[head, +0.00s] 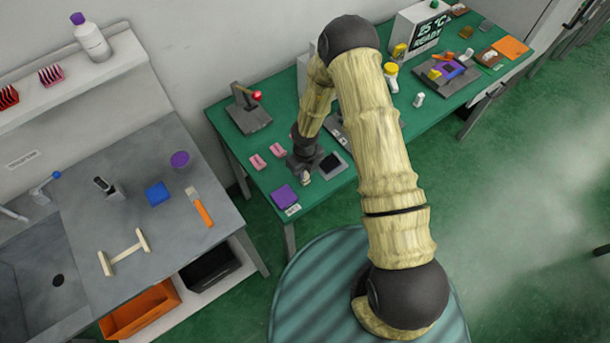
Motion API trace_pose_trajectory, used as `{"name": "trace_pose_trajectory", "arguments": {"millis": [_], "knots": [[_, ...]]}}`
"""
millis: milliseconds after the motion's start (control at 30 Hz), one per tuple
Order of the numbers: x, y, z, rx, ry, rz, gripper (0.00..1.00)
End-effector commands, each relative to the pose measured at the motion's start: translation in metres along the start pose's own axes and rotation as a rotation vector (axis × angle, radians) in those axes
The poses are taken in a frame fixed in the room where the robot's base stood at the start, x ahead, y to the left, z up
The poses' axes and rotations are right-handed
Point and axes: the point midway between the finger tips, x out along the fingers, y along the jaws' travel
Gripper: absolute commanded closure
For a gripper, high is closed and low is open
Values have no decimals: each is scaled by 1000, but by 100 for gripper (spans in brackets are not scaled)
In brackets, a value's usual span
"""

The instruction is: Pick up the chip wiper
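My gripper (304,174) points down over the near left part of the green table (277,178). A small pale piece (306,178) shows at its fingertips. I cannot tell whether the fingers are closed on it or whether it is the chip wiper. A purple square pad (284,196) lies left of the gripper, and a dark flat tray (332,164) lies right of it. Two pink pieces (267,156) lie to the upper left. My arm hides part of the table behind it.
A lever fixture with a red knob (255,96) stands at the table's back left. A display box (424,38) and several small items stand farther right. On the grey counter (150,232) lie an orange-handled tool (201,208), a blue block (158,194) and a cream H-shaped piece (125,252).

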Motion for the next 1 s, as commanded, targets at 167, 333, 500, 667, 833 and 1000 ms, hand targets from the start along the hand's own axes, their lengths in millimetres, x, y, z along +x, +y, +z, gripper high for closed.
{"name": "trace_pose_trajectory", "arguments": {"millis": [167,333,500,667,833,1000], "knots": [[0,0,0,1,0,0,100],[-2,0,0,2,-1,1,100],[-17,-1,1,4,-3,1,100],[-49,-2,1,6,-5,1,100],[-95,-2,1,4,-5,-1,100],[-139,-2,1,5,-5,-1,100]]}}
